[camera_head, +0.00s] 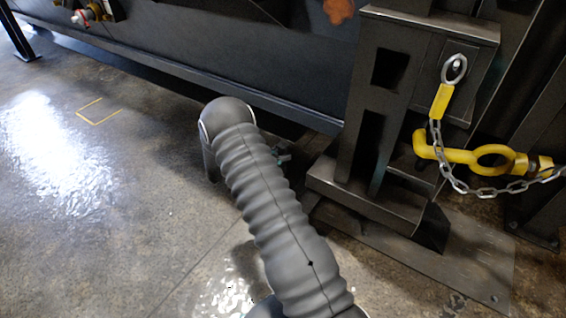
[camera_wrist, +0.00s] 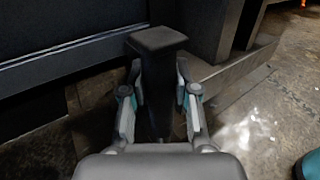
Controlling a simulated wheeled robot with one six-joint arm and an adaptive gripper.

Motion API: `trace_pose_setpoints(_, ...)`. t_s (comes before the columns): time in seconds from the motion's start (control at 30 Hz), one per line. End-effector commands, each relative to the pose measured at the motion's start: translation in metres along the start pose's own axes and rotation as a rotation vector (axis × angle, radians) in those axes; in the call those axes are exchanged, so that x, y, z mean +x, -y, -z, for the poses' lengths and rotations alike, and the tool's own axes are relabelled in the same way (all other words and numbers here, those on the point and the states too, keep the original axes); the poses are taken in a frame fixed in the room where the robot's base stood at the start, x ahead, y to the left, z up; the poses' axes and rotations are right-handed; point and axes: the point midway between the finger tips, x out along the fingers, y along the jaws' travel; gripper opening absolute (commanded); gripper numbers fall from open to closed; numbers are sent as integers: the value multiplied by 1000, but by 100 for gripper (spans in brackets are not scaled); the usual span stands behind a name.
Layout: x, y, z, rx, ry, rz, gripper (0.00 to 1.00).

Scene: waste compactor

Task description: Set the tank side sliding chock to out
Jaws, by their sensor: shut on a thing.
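In the wrist view, a dark upright bar with a flat, wider top, which I take for the sliding chock (camera_wrist: 158,39), stands between the two fingers of my gripper (camera_wrist: 158,72). My gripper is shut on it, with a finger on its left and right sides. The lower part of the bar is dark and partly hidden by the gripper. The chock is hidden there.
A dark steel post (camera_head: 375,110) on a floor plate (camera_head: 430,250) stands right of my arm. A yellow hooked pin (camera_head: 460,155) and a chain (camera_head: 452,182) hang on it. The dark tank wall (camera_head: 220,60) runs behind. The concrete floor at left is clear.

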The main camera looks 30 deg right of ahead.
Motion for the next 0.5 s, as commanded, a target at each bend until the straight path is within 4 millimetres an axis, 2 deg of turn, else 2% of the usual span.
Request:
trace_pose_setpoints(0.4,-11,-7,-1,2,-1,-12,0)
trace_pose_setpoints(0.43,-12,-8,-1,3,-1,-14,32)
trace_pose_setpoints(0.5,-13,-8,-1,2,-2,-14,50)
